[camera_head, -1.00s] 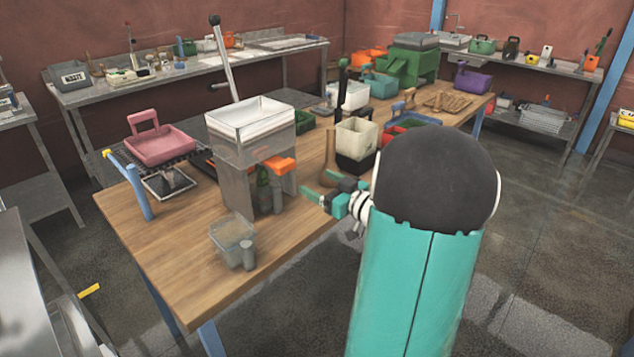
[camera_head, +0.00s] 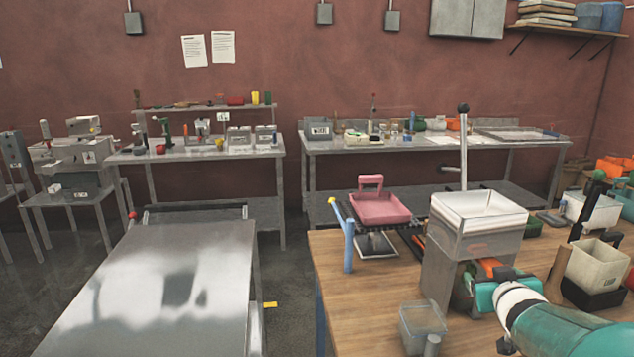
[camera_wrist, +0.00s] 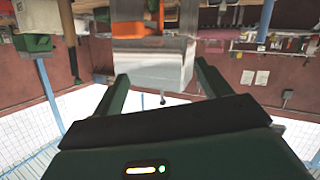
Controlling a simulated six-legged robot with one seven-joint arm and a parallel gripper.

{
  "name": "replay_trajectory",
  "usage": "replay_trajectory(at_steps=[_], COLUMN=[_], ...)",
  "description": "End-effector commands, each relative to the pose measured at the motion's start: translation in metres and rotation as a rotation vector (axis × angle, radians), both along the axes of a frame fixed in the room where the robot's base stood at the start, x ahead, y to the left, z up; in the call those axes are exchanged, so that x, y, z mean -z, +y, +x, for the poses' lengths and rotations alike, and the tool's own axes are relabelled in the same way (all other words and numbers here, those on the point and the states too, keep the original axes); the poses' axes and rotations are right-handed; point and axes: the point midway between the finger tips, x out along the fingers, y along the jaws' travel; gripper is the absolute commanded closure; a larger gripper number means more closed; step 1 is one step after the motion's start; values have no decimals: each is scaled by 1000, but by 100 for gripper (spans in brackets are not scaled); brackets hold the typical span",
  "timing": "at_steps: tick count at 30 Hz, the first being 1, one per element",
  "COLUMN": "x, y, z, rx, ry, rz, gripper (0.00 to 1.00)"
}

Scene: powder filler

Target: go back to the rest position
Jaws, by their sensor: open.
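My gripper (camera_wrist: 162,82) is open in the wrist view. Its two dark green fingers stand wide apart with nothing held between them. The powder filler's hopper (camera_wrist: 150,68) shows beyond the fingertips, apart from them. In the head view my arm reaches in from the lower right, and my gripper (camera_head: 485,285) is by the right side of the powder filler (camera_head: 440,275). The fingertips are hard to make out there. The filler has a clear-walled hopper with white powder and an orange part below it. A clear container (camera_head: 422,325) stands on the wooden table in front.
The wooden table (camera_head: 375,305) carries a pink tray (camera_head: 380,207) and a blue post (camera_head: 348,247) at left, and a cream bin (camera_head: 597,265) at right, close to my arm. A steel table (camera_head: 170,290) stands at left. Dark floor (camera_head: 285,285) shows between the tables.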

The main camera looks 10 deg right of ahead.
Motion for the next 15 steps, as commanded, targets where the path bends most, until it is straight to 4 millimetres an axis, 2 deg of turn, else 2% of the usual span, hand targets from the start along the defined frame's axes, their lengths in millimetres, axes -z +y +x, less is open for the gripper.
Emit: replay_trajectory(at_steps=[1, 5, 8, 15], x=[-7, -7, -1, 24], y=[23, 71, 113, 217], z=[-5, -29, -54, -138], rx=[14, 54, 52, -75], ry=[34, 151, 257, 548], rz=[4, 52, 105, 259], gripper=[24, 24, 24, 24])
